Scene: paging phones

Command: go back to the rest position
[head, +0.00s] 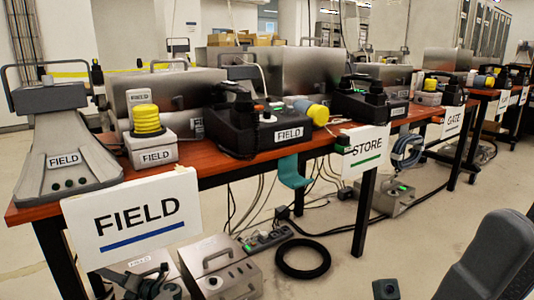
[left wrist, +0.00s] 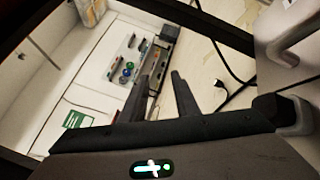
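My left gripper (head: 150,279) shows at the bottom left of the head view, low beside the near table and below the white FIELD sign (head: 127,222). It is dark with a small green light. In the left wrist view its two dark fingers (left wrist: 160,82) stand apart with nothing between them, so it is open and empty.
A STORE sign (head: 363,152) hangs further right. Floor right of the ring is mostly clear.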

